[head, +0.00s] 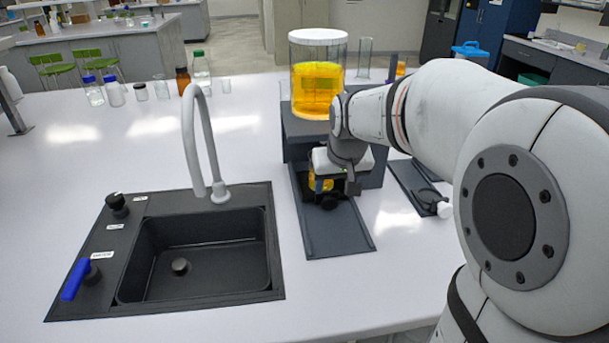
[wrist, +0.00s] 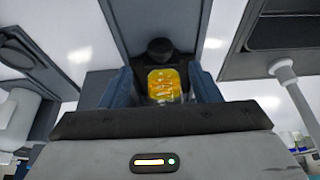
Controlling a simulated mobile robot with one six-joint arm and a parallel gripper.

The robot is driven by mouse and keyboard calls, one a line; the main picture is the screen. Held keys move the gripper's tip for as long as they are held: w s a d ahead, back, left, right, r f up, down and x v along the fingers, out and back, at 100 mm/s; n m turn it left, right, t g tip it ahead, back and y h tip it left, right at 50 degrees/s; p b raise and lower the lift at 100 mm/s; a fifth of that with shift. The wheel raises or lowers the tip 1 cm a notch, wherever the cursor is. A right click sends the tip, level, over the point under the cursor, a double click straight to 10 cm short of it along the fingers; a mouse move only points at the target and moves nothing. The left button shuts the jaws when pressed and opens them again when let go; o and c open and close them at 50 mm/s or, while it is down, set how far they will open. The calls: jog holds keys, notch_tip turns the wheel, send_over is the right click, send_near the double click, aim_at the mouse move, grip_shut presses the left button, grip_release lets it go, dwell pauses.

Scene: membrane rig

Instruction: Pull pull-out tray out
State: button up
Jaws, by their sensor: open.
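The dark slab with raised side edges (head: 340,235) reaches out from the rig's opening toward the front. I cannot tell whether it is the pull-out tray itself or its guide. A black round knob (head: 328,201) stands over it; it also shows in the wrist view (wrist: 159,47). Next to the knob, on the rig side, is a small yellow-filled vessel (wrist: 163,84). My gripper (head: 333,187) points down just in front of the rig. In the wrist view its open blue fingers (wrist: 162,88) lie on either side of the vessel. Contact is unclear.
The dark rig (head: 302,128) carries a large yellow-filled cylinder (head: 317,80) above my gripper. A sink (head: 200,255) with a tall faucet (head: 190,145) is at left. A dark plate with a ring (head: 420,185) lies at right. White bench is clear in front.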

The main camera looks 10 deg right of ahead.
aim_at(330, 199)
jog(key=x, duration=0.8)
jog(key=shift+w+r, duration=0.1)
jog(key=shift+w, duration=0.05)
grip_shut()
dwell(0.4)
